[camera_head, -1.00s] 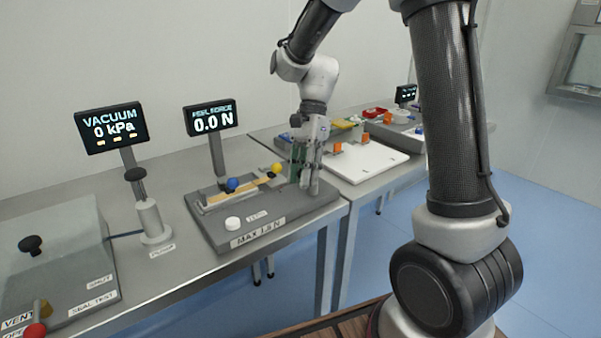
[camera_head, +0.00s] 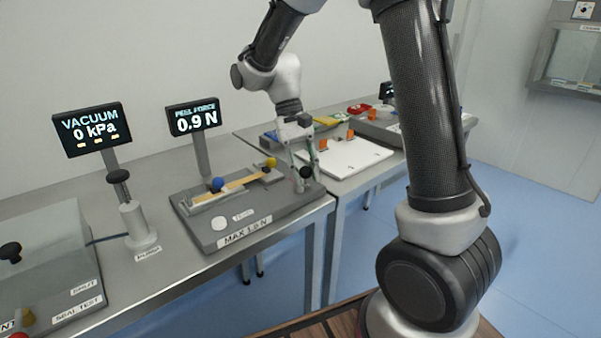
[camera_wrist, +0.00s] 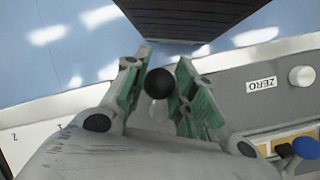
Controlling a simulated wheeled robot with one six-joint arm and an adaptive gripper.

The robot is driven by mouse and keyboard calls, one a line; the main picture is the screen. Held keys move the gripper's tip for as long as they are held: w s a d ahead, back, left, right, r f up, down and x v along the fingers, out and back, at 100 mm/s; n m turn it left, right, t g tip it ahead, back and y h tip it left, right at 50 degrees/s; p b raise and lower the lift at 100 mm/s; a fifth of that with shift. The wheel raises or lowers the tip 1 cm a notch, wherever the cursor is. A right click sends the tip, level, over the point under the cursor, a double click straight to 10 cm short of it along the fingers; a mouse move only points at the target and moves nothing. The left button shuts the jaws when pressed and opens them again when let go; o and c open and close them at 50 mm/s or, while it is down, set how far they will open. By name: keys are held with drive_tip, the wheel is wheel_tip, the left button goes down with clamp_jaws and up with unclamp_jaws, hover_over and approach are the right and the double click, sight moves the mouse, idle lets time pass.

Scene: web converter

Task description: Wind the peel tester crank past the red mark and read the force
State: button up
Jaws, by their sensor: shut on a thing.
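The grey peel tester (camera_head: 205,236) stands on the steel bench, with a label reading MAX 1.8 N or similar on its front edge. Its display (camera_head: 193,118) reads PEEL FORCE 0.9 N. My gripper (camera_head: 303,180) is at the tester's right end, shut on the crank's black knob (camera_head: 306,172). In the wrist view the knob (camera_wrist: 160,83) sits between the green-lined fingers. The red mark is not clearly visible; the gripper covers part of the crank area.
A white ZERO button (camera_head: 219,223) sits on the tester's front left. A pump (camera_head: 136,222) and a vacuum display (camera_head: 88,130) reading 0 kPa stand to the left. A white board (camera_head: 345,158) with orange pieces lies on the bench to the right.

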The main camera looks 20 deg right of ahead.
drive_tip(key=shift+d+n+h, duration=0.5)
drive_tip(key=shift+n, duration=0.6)
drive_tip(key=o, duration=1)
drive_tip(key=shift+d, duration=0.1)
drive_tip(key=shift+o, duration=0.2)
drive_tip(key=v, duration=1.2)
drive_tip(key=shift+s, duration=0.15)
